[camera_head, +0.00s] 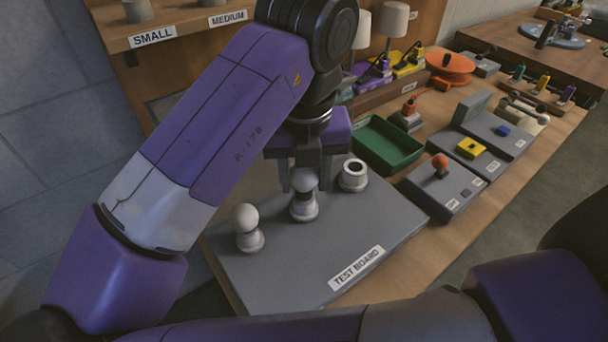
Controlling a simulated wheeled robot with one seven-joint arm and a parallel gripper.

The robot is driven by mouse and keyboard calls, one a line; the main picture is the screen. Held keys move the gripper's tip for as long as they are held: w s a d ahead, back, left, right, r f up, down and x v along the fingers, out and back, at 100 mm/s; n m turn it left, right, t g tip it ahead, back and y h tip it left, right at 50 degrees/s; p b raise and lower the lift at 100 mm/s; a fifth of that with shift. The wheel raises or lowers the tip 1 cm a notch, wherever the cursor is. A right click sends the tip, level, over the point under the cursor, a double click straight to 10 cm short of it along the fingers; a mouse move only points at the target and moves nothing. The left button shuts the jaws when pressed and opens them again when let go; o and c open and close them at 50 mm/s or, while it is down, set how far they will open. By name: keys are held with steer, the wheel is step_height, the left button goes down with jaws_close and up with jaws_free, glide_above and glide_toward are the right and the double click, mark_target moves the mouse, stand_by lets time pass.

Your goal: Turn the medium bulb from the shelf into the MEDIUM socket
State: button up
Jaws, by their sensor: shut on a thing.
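My gripper (304,184) points down over the grey test board (285,278), its fingers shut on a white round bulb (304,181). The bulb is upright at the top of the middle socket (304,208). I cannot tell how deep it sits in it. To the left, another white bulb (244,216) stands in the left socket (250,241). No size labels on the sockets are readable. The shelf (180,27) carries SMALL and MEDIUM labels; my arm hides part of it.
A green tray (388,146) lies behind the board on the right. A grey box with an orange knob (440,162) and boxes with yellow (471,147) and blue buttons stand right of it. Lamps (392,22) stand at the back. The board's front is clear.

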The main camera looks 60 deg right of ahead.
steer(key=m+b, duration=0.1)
steer(key=m, duration=0.2)
steer(key=shift+f+m+b, duration=0.15)
steer(key=shift+m+b, duration=0.15)
steer(key=shift+m+g+b, duration=0.4)
steer(key=shift+m+b, duration=0.05)
steer(key=shift+m, duration=1.25)
steer(key=o, duration=1)
steer(key=n, duration=0.1)
steer(key=n+p, duration=0.1)
steer(key=n, duration=0.2)
steer(key=shift+r+t, duration=0.25)
steer(key=shift+t, duration=0.05)
steer(key=n+p, duration=0.1)
steer(key=n, duration=0.2)
steer(key=shift+f, duration=0.15)
